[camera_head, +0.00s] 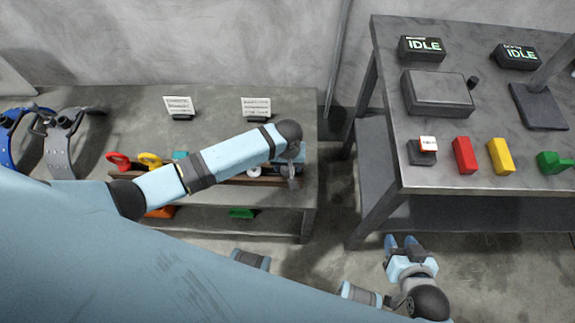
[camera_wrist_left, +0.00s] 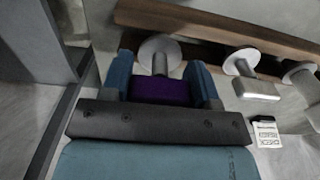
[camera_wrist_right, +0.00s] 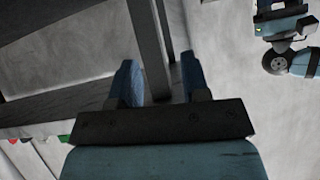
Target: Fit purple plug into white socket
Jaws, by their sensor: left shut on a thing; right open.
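In the left wrist view a purple block (camera_wrist_left: 160,92), which looks like the purple plug, sits between the two fingers of my left gripper (camera_wrist_left: 162,85). The gripper is shut on it. A pale round disc (camera_wrist_left: 160,48) with a short stem is directly beyond the purple block, against a brown rail. I cannot tell whether the block is joined to it. In the head view my left gripper (camera_head: 292,172) is at the right end of the left table, and the purple block is hidden. My right gripper (camera_head: 402,245) is open and empty. I cannot identify the white socket.
The brown rail (camera_wrist_left: 220,35) carries more pale discs, one with a pale block (camera_wrist_left: 255,88). The left table (camera_head: 240,105) holds two signs and coloured rings. The right table (camera_head: 450,120) bears a grey box (camera_head: 437,93), coloured blocks and IDLE displays. A floor gap separates the tables.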

